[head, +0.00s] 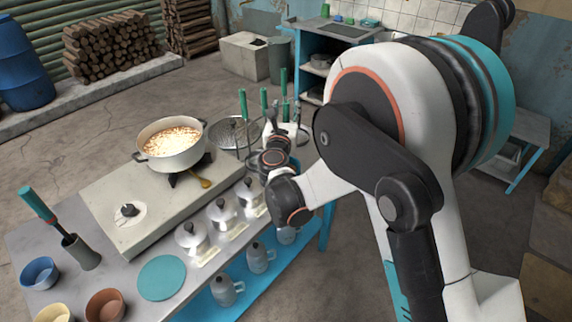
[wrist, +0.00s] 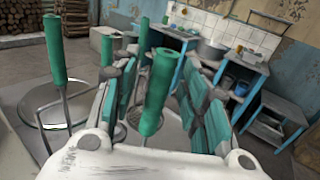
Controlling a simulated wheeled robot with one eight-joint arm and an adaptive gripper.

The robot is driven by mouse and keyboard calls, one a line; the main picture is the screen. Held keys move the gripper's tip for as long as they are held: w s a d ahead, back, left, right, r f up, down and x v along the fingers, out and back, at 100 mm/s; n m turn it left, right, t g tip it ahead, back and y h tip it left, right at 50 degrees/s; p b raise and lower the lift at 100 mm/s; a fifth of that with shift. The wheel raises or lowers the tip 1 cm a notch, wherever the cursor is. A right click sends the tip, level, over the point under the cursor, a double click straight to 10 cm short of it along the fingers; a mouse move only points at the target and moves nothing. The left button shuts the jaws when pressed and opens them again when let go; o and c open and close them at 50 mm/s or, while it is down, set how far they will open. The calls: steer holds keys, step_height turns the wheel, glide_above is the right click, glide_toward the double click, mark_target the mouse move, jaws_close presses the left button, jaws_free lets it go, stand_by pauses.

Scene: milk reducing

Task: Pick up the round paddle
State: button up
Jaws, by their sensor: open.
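Several green-handled tools stand upright at the far end of the table. One has its green handle (head: 243,103) in front of a wide round metal disc (head: 228,133); in the wrist view this handle (wrist: 55,52) and disc (wrist: 42,112) are left of my gripper. Another green handle (wrist: 158,85) stands between my gripper's spread fingers (wrist: 163,75), its lower end hidden by the white gripper body. I cannot tell which tool is the round paddle. In the head view my gripper (head: 285,108) is open among the handles, partly hidden by my arm.
A pot of whitish, lumpy food (head: 172,143) sits on the stove slab (head: 105,193). White lidded jars (head: 223,212) line the table's right side. A teal disc (head: 162,278) and small bowls (head: 40,272) are near the front. A blue shelf unit (head: 312,45) stands behind.

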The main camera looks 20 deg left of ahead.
steer(key=shift+w, duration=0.15)
steer(key=shift+c, duration=0.2)
jaws_close()
steer(key=shift+r, duration=0.1)
